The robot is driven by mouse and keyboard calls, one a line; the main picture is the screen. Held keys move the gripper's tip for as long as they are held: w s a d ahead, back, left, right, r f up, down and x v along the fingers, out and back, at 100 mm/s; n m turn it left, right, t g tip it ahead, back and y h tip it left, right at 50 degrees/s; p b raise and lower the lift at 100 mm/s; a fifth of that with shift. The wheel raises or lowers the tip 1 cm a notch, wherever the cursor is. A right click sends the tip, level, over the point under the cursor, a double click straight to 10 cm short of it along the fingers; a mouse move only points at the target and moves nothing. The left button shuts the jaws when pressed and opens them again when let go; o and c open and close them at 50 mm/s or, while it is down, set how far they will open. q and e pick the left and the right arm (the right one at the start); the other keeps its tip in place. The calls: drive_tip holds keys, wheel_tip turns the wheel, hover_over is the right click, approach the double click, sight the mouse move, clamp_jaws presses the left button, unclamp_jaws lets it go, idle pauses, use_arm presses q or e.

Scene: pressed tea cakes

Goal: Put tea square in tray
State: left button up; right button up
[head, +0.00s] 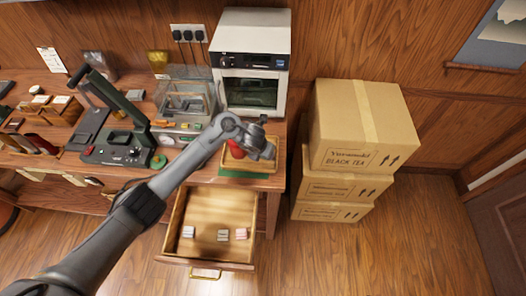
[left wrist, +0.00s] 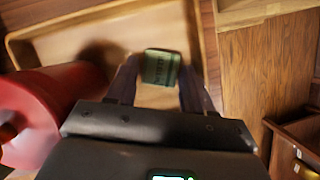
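My left gripper (left wrist: 161,78) has its two fingers on either side of a small dark green tea square (left wrist: 161,67) with dark print, which looks held between the fingertips. In the left wrist view the square is over the floor of a pale wooden tray (left wrist: 75,45); I cannot tell its exact height. In the head view my left gripper (head: 262,150) is over the right part of the tray (head: 231,166) at the table's right end, and the square is hidden. My right gripper is in neither view.
A red rounded object (head: 236,148) stands at the tray, close left of the gripper; it is large in the left wrist view (left wrist: 45,105). An open drawer (head: 207,262) below holds 3 small wrapped squares. A white oven (head: 252,60) stands behind; stacked cartons (head: 345,185) are right.

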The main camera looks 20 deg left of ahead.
use_arm(q)
drive_tip(key=shift+r, duration=0.1)
drive_tip(key=shift+r+p, duration=0.3)
drive_tip(key=p+v, duration=0.6)
drive_tip(key=v, duration=0.5)
drive_tip(key=s+d+f+n+t+h, duration=0.2)
drive_tip(key=s+d+f+n, duration=0.1)
drive_tip(key=s+d+n, duration=0.75)
drive_tip(key=s+a+n+g+y, duration=0.1)
drive_tip(key=s+a+n, duration=0.5)
drive_tip(key=s+n, duration=0.4)
drive_tip(key=s+a+n+g+y, duration=0.1)
drive_tip(key=s+a+n, duration=0.6)
drive_tip(key=s+n, duration=0.3)
drive_tip(key=shift+s+r+n+g, duration=0.3)
drive_tip(key=shift+s+n+g, duration=0.1)
drive_tip(key=shift+n, duration=1.95)
